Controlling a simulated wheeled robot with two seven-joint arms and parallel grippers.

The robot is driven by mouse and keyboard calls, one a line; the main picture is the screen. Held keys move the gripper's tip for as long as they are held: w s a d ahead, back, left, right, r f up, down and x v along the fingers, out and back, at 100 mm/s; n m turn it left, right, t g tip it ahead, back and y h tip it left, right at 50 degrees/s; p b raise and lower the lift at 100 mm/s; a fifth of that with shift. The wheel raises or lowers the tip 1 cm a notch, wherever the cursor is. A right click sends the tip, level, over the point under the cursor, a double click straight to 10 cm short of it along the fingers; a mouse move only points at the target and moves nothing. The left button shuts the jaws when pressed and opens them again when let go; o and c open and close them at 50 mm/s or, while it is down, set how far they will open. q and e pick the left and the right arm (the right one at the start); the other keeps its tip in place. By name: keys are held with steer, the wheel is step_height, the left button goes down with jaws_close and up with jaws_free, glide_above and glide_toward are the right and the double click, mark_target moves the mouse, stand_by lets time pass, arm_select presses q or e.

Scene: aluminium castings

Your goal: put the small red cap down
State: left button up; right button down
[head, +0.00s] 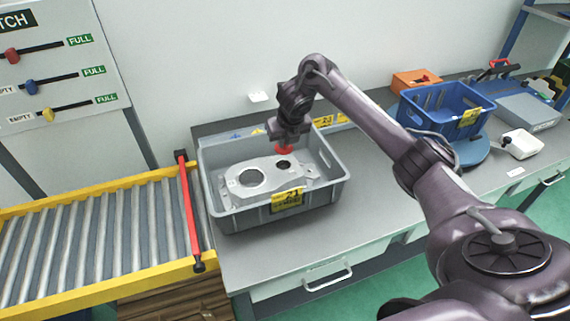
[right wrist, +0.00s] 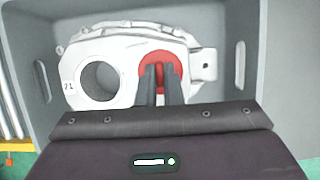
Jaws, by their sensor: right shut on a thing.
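The small red cap (head: 284,149) is held in my right gripper (head: 287,140), above the casting in the grey crate. In the right wrist view the red cap (right wrist: 162,70) shows behind the two shut fingers (right wrist: 160,72). The aluminium casting (head: 250,190) lies in the grey crate (head: 270,217). It has a large open bore (head: 251,178) on the left and a smaller dark opening (head: 284,165) on the right, just below the cap. In the right wrist view the cap covers the right part of the casting (right wrist: 125,47). My left gripper is not in view.
A roller conveyor (head: 100,235) with a red bar (head: 189,212) stands left of the crate. A blue crate (head: 445,108) and an orange box (head: 415,80) are farther right on the bench. The bench top (head: 370,190) right of the grey crate is clear.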

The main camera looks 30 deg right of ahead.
mark_target(286, 151)
steer(key=shift+f, duration=0.55)
steer(key=shift+f+p, duration=0.25)
steer(key=shift+p, duration=0.05)
step_height(286, 151, down, 4)
steer(key=shift+f, duration=0.1)
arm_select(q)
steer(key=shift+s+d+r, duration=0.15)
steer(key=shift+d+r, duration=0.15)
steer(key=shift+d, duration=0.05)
arm_select(e)
steer(key=shift+f, duration=0.1)
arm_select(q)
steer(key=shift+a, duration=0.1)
arm_select(e)
steer(key=shift+a, duration=0.1)
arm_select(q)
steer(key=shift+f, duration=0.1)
arm_select(e)
steer(key=shift+f, duration=0.35)
steer(key=c, duration=1.6)
jaws_free()
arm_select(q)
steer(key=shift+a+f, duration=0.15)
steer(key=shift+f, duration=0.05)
